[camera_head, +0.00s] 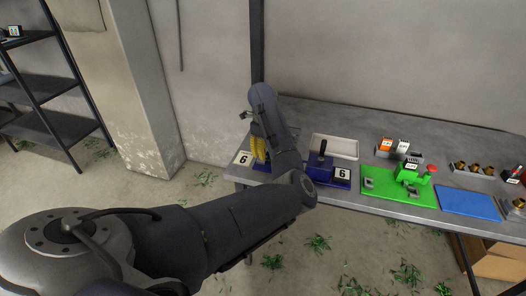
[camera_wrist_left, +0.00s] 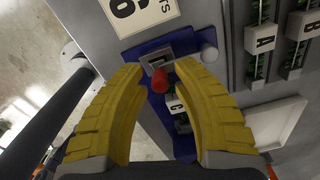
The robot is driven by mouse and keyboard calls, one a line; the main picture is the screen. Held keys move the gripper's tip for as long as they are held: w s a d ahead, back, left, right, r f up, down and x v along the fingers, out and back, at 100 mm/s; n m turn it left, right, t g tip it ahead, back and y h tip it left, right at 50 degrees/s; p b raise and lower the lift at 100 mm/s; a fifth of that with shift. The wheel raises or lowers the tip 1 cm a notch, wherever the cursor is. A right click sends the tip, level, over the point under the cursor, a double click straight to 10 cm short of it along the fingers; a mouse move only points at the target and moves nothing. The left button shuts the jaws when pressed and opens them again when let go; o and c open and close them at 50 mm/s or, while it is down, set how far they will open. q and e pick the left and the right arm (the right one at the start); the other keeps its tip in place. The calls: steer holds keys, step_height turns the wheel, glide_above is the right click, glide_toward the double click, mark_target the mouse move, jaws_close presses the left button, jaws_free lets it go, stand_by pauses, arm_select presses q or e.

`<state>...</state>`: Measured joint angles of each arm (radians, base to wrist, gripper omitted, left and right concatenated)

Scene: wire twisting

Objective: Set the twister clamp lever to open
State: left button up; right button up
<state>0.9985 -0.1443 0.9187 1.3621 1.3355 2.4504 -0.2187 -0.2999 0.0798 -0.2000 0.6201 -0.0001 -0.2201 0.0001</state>
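My left gripper (camera_head: 259,148) reaches down over the left end of the table in the head view. In the left wrist view its yellow fingers (camera_wrist_left: 158,70) are apart. A red-tipped knob or lever (camera_wrist_left: 158,82) shows between the fingertips; I cannot tell whether they touch it. Below it is a blue base (camera_wrist_left: 184,149) with a metal block, next to a card marked 6 (camera_wrist_left: 128,12). In the head view the card (camera_head: 243,158) is beside the gripper, and the arm hides most of that base. My right gripper is not in view.
A second blue base with an upright black lever (camera_head: 322,155) stands right of my arm. Behind it is a white tray (camera_head: 335,146). A green board (camera_head: 398,196) with a red-buttoned device, a blue mat (camera_head: 468,204) and brass parts (camera_head: 475,168) lie further right.

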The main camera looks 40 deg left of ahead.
arm_select(q)
jaws_close()
